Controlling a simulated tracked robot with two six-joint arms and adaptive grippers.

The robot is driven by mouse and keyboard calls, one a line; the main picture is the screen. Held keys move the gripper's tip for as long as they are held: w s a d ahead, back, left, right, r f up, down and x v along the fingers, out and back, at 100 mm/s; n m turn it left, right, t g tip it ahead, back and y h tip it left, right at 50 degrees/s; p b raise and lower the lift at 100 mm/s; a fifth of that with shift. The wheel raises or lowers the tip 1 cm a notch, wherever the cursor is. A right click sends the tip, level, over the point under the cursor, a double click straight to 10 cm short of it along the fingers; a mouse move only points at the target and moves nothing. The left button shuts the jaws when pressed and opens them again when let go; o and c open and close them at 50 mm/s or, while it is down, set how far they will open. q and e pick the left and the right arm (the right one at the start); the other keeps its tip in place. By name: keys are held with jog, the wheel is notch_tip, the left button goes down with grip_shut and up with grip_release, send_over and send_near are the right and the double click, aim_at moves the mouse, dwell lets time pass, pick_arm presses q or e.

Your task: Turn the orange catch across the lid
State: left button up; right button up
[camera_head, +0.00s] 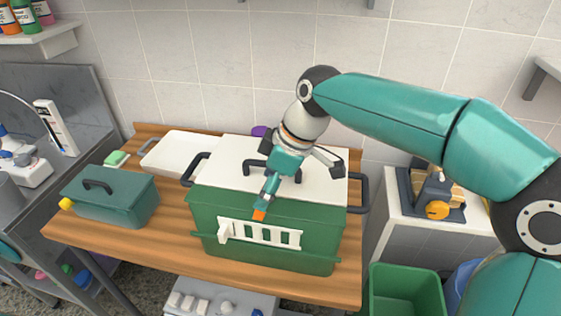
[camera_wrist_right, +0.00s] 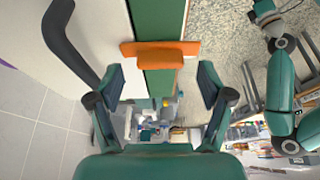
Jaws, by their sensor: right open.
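A green box (camera_head: 270,215) with a white lid (camera_head: 225,165) stands on the wooden table top. A black handle sits on the lid. The orange catch (camera_head: 259,214) is at the lid's front edge, below my right gripper (camera_head: 266,203). In the right wrist view the orange catch (camera_wrist_right: 160,49) is a bar with a raised grip in its middle, by the edge between white lid and green wall. My right gripper (camera_wrist_right: 162,82) is open and empty, a finger to each side and short of the catch. My left arm shows small at the right wrist view's right edge; its jaws are unclear.
A smaller teal box (camera_head: 110,200) with a lid and a white tray (camera_head: 180,153) stand left on the wooden table (camera_head: 130,250). A green bin (camera_head: 405,295) is at lower right. Black side handles stick out from the green box.

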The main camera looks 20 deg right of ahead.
jog(key=v, duration=1)
jog(key=shift+d, duration=0.15)
jog(key=shift+s, duration=0.15)
